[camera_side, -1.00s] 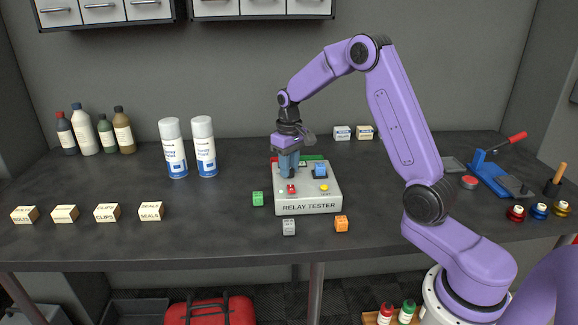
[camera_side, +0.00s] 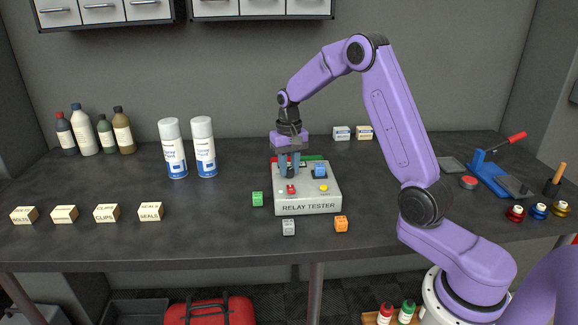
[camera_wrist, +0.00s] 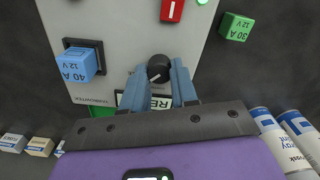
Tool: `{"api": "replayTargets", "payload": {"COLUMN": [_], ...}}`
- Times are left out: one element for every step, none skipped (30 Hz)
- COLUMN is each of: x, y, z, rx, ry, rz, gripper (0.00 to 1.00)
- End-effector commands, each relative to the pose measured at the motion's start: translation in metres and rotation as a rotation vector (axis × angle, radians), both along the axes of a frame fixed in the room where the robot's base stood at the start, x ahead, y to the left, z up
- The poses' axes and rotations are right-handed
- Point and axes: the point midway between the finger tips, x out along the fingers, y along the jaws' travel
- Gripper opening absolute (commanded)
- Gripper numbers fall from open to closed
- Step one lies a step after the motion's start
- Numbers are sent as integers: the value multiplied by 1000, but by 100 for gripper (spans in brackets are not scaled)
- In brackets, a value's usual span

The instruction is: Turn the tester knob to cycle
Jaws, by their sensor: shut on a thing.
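The relay tester (camera_side: 308,207) is a light grey box on the dark bench, and its panel (camera_wrist: 115,30) fills the upper wrist view. Its black round knob (camera_wrist: 158,67) has a white mark that points to the lower left in the wrist view. My gripper (camera_side: 289,173) is over the back left of the tester, pointing down. Its blue fingers (camera_wrist: 158,78) are shut on the knob, one on each side. A label by the knob, partly covered by the fingers, shows only "RE". I cannot read any "cycle" marking.
The panel also bears a blue 40 A relay (camera_side: 319,171), a red switch (camera_side: 291,188) and a yellow button (camera_side: 323,188). Green (camera_side: 257,199), grey (camera_side: 288,227) and orange (camera_side: 341,223) blocks lie around the tester. Spray cans (camera_side: 204,147) stand to the left.

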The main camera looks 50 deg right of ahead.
Motion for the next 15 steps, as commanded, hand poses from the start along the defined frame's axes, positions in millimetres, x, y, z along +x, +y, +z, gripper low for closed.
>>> {"api": "replayTargets", "payload": {"x": [1, 1, 1, 1, 1, 1, 1, 1, 1, 1, 1, 1, 1, 1, 1], "y": [0, 0, 0, 0, 0, 0, 0, 0, 0, 0, 0, 0, 0, 0, 0], "z": [2, 2, 2, 2, 2, 2, 2, 2, 2, 1, 1, 1, 1, 1, 1], "rx": [0, 0, 0, 0, 0, 0, 0, 0, 0, 0, 0, 0, 0, 0, 0], "ry": [-4, -4, -4, -4, -4, -4, -4, -4, -4, -4, -4, -4, -3, -2, -2], "rz": [-3, -3, -3, -2, -2, -2, -2, -2, -2, -2, -2, -1, -1, -1, -1], "gripper": [0, 0, 0, 0, 0, 0, 34, 44, 54, 54, 54, 54, 54, 54, 54]}}
